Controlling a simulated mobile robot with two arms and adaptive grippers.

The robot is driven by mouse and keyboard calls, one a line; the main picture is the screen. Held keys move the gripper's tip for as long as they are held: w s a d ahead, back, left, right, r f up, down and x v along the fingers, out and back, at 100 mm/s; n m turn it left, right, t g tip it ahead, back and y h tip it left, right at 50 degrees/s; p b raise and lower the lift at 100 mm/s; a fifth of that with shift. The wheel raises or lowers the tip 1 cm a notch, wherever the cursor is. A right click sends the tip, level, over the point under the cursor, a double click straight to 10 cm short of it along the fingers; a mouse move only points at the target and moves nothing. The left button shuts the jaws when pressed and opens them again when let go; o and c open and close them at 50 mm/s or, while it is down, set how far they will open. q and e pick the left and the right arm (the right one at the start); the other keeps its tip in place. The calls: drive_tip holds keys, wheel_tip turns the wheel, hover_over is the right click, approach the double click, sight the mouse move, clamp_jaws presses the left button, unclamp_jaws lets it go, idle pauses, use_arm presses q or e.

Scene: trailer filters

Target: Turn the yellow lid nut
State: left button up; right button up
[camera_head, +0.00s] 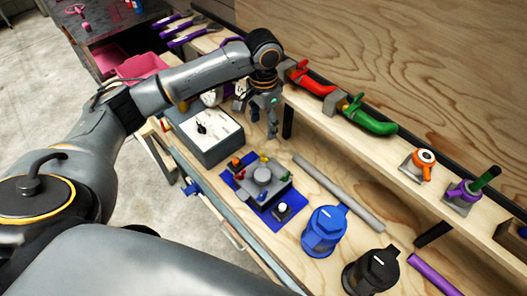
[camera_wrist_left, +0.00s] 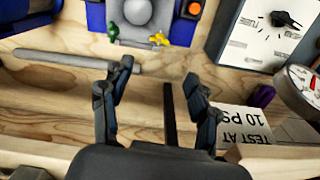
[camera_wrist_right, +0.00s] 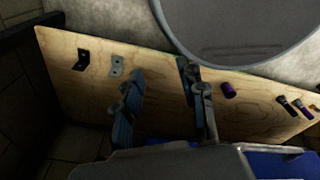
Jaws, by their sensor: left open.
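The yellow lid nut (camera_wrist_left: 159,39) sits at the edge of the grey filter housing lid (camera_wrist_left: 133,25), and it also shows small in the head view (camera_head: 264,157). A green part (camera_wrist_left: 103,88) and an orange one (camera_wrist_left: 194,8) are at other places around the housing. The housing (camera_head: 262,175) stands on a blue mat (camera_head: 270,219). My left gripper (camera_head: 271,128) is open and empty above the bench, beyond the housing and apart from the nut; its fingers (camera_wrist_left: 158,78) show spread in its wrist view. My right gripper (camera_wrist_right: 160,75) is open and empty, away from the housing.
A grey test box (camera_head: 205,135) with a white face stands left of the housing. A grey rod (camera_head: 338,193), a blue canister (camera_head: 323,232) and a black canister (camera_head: 372,273) are to the right. A shelf with red (camera_head: 312,79) and green (camera_head: 368,117) handles runs behind.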

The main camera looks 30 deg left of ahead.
sight(263, 156)
use_arm(q)
wheel_tip(263, 156, down, 14)
drive_tip(key=shift+r+p, duration=0.25)
drive_tip(key=shift+p, duration=1)
drive_tip(key=c, duration=1.2)
